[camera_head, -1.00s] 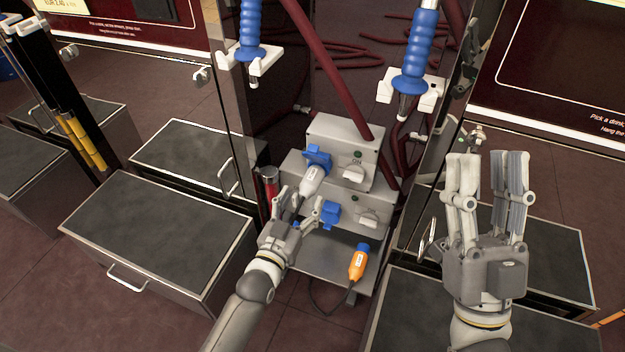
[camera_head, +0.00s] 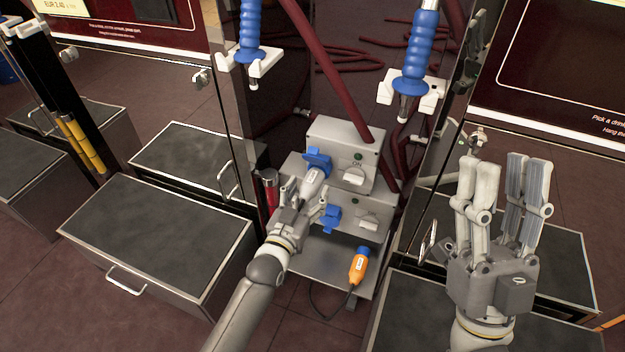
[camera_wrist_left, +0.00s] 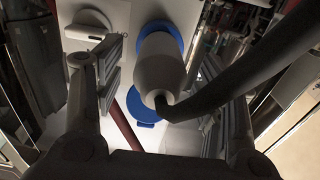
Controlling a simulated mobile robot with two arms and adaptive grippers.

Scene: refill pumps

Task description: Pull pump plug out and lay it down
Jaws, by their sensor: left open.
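The white pump plug (camera_head: 314,182) sits in the upper blue socket (camera_head: 318,157) of the grey pump box (camera_head: 340,135). In the left wrist view the plug (camera_wrist_left: 160,68) hangs in front of the blue socket ring, its thick dark cable running to the upper right. My left gripper (camera_head: 304,192) is open at the plug's rear end, with a finger on either side; I see gaps between plug and fingers in the wrist view. My right gripper (camera_head: 498,172) is open and empty at the right, away from the box.
An orange plug with a blue end (camera_head: 358,267) lies on the grey shelf (camera_head: 325,255) below the boxes. A lower box has another blue socket (camera_head: 329,217) and a white knob (camera_head: 367,220). Blue nozzles (camera_head: 413,65) hang above. Dark cabinets (camera_head: 150,235) flank the space.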

